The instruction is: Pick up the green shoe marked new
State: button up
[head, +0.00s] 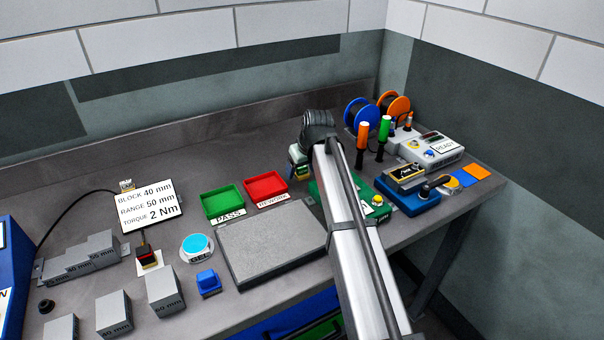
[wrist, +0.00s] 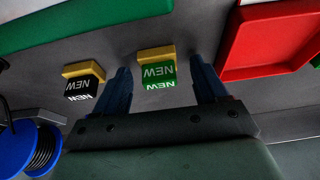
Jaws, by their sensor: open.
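The green shoe marked NEW (wrist: 158,75), with a yellow backing strip, lies on the bench in the wrist view. My gripper (wrist: 161,65) is open, with one dark blue finger on each side of this shoe. A gap shows between the shoe and each finger. A black shoe marked NEW (wrist: 84,84), also with a yellow strip, lies to the left, outside the left finger. In the head view my gripper (head: 299,160) is over the bench just right of the red tray, and my arm hides much of the area around it.
The red REWORK tray (head: 266,186) and green PASS tray (head: 223,201) stand left of my gripper. Cable reels (head: 362,113), orange and green handled tools and the READY box (head: 432,148) stand to the right.

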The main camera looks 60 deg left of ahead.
jog(key=c, duration=1.1)
jog(key=shift+c, duration=0.2)
